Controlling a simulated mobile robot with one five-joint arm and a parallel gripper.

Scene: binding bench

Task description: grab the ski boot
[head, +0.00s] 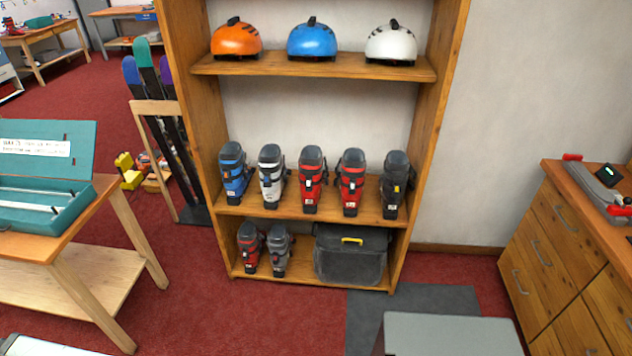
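Several ski boots stand upright in a wooden shelf unit ahead. On the middle shelf (290,208), left to right, are a blue boot (234,175), a white boot (271,177), a red boot (312,182), a second red boot (351,183) and a black boot (395,186). On the bottom shelf (300,280) a dark red boot (250,248) and a grey boot (278,250) stand side by side at the left. The frame does not show which boot is meant. My gripper is not in view.
A dark bag (350,262) with a yellow handle fills the bottom shelf's right. Orange, blue and white helmets sit above. A wooden bench (125,265) stands left, a drawer cabinet (555,240) right. Red carpet (215,315) before the shelf is partly clear.

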